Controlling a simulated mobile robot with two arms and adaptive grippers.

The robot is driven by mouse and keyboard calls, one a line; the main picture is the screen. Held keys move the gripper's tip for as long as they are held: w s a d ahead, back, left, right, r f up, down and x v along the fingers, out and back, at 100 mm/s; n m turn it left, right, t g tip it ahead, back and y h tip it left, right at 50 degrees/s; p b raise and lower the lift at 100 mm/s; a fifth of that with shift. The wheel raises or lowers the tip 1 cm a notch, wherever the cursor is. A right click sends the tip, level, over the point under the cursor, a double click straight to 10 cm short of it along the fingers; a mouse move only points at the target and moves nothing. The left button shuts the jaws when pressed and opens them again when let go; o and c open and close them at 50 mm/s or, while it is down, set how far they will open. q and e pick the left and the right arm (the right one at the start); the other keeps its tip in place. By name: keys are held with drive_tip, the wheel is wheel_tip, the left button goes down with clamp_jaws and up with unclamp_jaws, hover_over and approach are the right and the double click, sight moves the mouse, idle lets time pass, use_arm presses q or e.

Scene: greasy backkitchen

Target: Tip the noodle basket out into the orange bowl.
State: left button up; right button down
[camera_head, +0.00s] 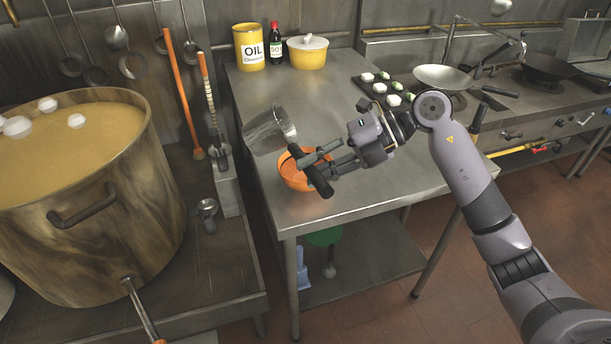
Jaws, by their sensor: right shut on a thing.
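The noodle basket (264,131) is a grey metal basket with a dark handle. It is tilted on its side in the air, up and to the left of the orange bowl in the picture. My right gripper (317,163) is shut on the basket's dark handle, which slants down across the bowl in the view. The orange bowl (291,182) stands upright near the left front part of the steel table; the handle and gripper hide part of it. I cannot make out noodles in the basket or bowl. My left gripper is not in view.
The steel table (350,205) has clear room behind and right of the bowl. A big pot (150,225) of broth stands left. An oil tin (249,47), a sauce bottle (275,46) and a yellow pot (307,55) stand at the back. A dark tray (366,87) lies right.

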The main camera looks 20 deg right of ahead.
drive_tip(key=f+b, duration=0.1)
drive_tip(key=b, duration=0.2)
drive_tip(key=shift+d+f+t+y, duration=0.3)
drive_tip(key=shift+f+y, duration=0.1)
drive_tip(key=f+y+b, duration=0.1)
drive_tip(key=b, duration=0.2)
drive_tip(key=d+f+y+b, duration=0.1)
drive_tip(key=b, duration=0.1)
drive_tip(key=shift+s+d+f+y+b, duration=0.2)
drive_tip(key=shift+y+b, duration=0.1)
drive_tip(key=shift+b, duration=0.1)
drive_tip(key=shift+s+d+f+t+y+b, duration=0.1)
drive_tip(key=shift+d+f+t+y+b, duration=0.15)
drive_tip(key=shift+f+y+b, duration=0.8)
drive_tip(key=shift+s+d+f+t+y+b, duration=0.15)
drive_tip(key=shift+d+f+b, duration=0.2)
drive_tip(key=shift+b, duration=1.45)
drive_tip(key=shift+w+d+f+t+y+b, duration=0.15)
drive_tip(key=shift+f+y+b, duration=0.5)
drive_tip(key=shift+b, duration=0.75)
